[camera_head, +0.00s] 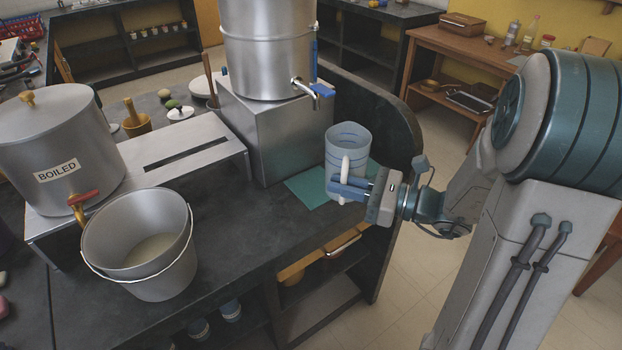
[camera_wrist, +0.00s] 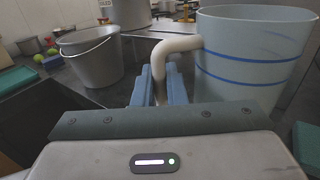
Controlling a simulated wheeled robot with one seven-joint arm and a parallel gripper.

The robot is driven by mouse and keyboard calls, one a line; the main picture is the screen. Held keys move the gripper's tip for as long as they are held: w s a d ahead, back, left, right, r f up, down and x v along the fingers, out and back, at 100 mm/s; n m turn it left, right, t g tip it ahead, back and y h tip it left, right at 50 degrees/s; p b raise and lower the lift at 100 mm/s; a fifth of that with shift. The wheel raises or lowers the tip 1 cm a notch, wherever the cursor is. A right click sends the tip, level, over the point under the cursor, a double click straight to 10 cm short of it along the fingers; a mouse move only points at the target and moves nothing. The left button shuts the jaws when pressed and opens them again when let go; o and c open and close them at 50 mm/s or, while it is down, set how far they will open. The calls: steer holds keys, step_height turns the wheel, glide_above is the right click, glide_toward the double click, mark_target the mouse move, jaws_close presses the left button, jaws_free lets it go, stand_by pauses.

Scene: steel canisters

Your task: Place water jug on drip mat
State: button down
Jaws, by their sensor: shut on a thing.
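The water jug (camera_head: 349,150) is pale blue and see-through, with blue bands and a white handle. It stands upright by the counter's right end and fills the right of the wrist view (camera_wrist: 250,60). My gripper (camera_head: 350,188) is shut on the handle; in the wrist view its blue fingers (camera_wrist: 162,88) are on either side of the handle's lower part. The teal drip mat (camera_head: 303,190) lies flat on the counter, below the tap and partly behind the jug. The jug's base is partly hidden by my gripper, so I cannot tell whether it touches the mat.
A steel canister (camera_head: 268,50) with a blue-handled tap (camera_head: 316,90) stands on a metal block (camera_head: 270,135) behind the jug. A steel bucket (camera_head: 140,245) and a canister labelled BOILED (camera_head: 50,140) are at left. The dark counter (camera_head: 235,240) is clear between bucket and mat.

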steer(key=w+a, duration=0.6)
steer(key=w, duration=0.3)
steer(key=shift+w+a+f, duration=0.1)
steer(key=shift+w+f, duration=0.05)
steer(key=shift+f, duration=3.35)
steer(key=shift+f+b, duration=0.25)
steer(key=shift+b, duration=0.15)
steer(key=c, duration=1.5)
jaws_free()
steer(key=shift+r, duration=0.1)
steer(key=shift+r, duration=0.1)
